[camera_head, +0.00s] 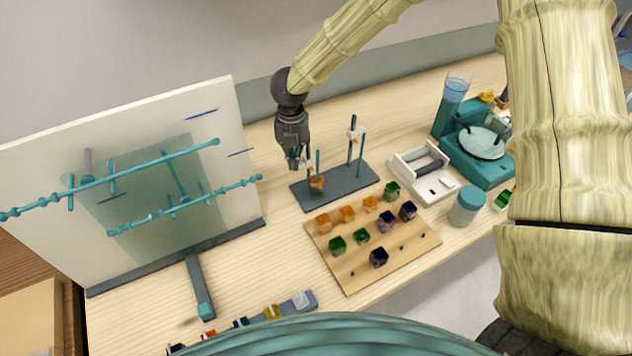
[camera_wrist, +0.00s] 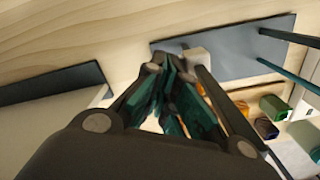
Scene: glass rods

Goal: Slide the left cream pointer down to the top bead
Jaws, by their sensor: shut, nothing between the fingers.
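My gripper (camera_head: 295,163) is shut and empty, pointing down beside the left rods of the dark stand (camera_head: 338,188). In the wrist view its teal-padded fingertips (camera_wrist: 165,66) are close together. Just right of them is a cream block (camera_wrist: 197,60), which looks like the left pointer, above the grey base; I cannot tell whether they touch. An amber bead (camera_head: 317,184) sits low at the left rods, and amber also shows below the cream block in the wrist view. Another cream pointer (camera_head: 356,132) is high on the back dark rod. The left pointer is hard to make out in the head view.
A wooden board (camera_head: 345,272) with several coloured cubes lies in front of the stand. A white panel (camera_head: 235,130) with teal bars stands left. A white tray (camera_head: 405,165), a teal jar (camera_head: 467,205) and a teal scale (camera_head: 470,165) are right.

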